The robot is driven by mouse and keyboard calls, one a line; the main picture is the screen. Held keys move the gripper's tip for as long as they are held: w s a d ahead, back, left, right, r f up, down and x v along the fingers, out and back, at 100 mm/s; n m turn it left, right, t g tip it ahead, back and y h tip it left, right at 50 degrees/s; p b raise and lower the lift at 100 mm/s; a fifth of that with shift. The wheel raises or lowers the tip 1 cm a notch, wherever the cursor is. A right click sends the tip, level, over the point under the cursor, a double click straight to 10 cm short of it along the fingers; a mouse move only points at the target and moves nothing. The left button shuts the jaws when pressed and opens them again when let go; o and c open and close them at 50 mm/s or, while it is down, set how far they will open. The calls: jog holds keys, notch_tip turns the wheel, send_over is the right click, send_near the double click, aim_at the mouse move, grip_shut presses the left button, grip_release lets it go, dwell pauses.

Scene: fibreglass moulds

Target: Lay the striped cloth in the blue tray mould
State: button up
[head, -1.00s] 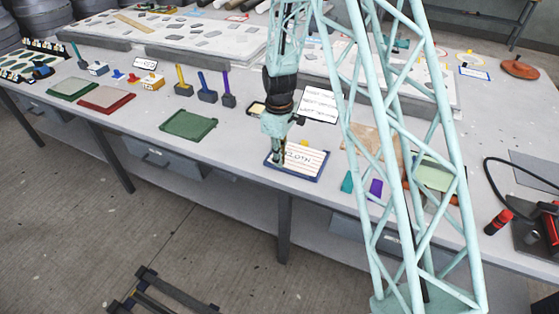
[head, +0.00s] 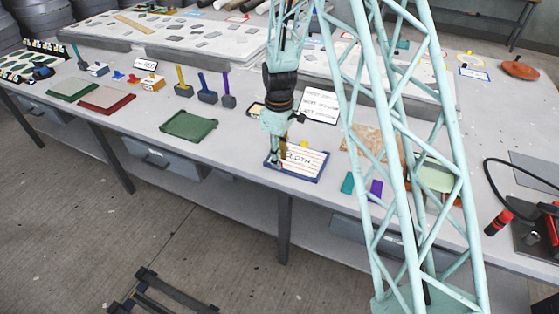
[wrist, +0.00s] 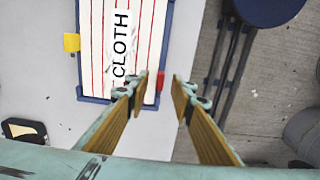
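The white cloth with red stripes (head: 312,168), also in the wrist view (wrist: 95,60), lies inside the rim of the blue tray mould (head: 300,178). It looks flat, with a "CLOTH" label on it. The blue rim shows along several sides in the wrist view (wrist: 166,45). A yellow tab (wrist: 71,42) sits at one long side and a red tab (wrist: 160,81) at the other. My gripper (wrist: 163,82) is open with nothing between its fingers. It is over the tray's left end in the head view (head: 276,163), close to the front edge; its height above the rim is unclear.
A green tray (head: 188,125) lies to the left, with several upright tools (head: 205,90) behind it. A sign card (head: 319,103) stands behind the blue tray. Teal and purple blocks (head: 375,187) are to the right. The table's front edge is close.

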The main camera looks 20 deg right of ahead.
notch_tip(320, 180, up, 11)
jog(key=shift+f, duration=0.2)
dwell(0.5)
jog(key=shift+r, duration=0.15)
dwell(0.8)
jog(key=s+r+m+t, duration=0.1)
jog(key=s+r+m, duration=0.1)
jog(key=s+r, duration=0.9)
jog(key=s+r+m+t, duration=0.1)
jog(key=s+r+m, duration=0.2)
jog(key=s+r, duration=0.75)
jog(key=s+r+m+t+b, duration=0.1)
jog(key=s+r, duration=0.3)
jog(key=s, duration=0.8)
jog(key=s+r+m+t, duration=0.1)
jog(key=s+r+m, duration=0.3)
jog(key=s, duration=0.8)
jog(key=shift+s+r+b, duration=0.2)
jog(key=shift+b, duration=0.2)
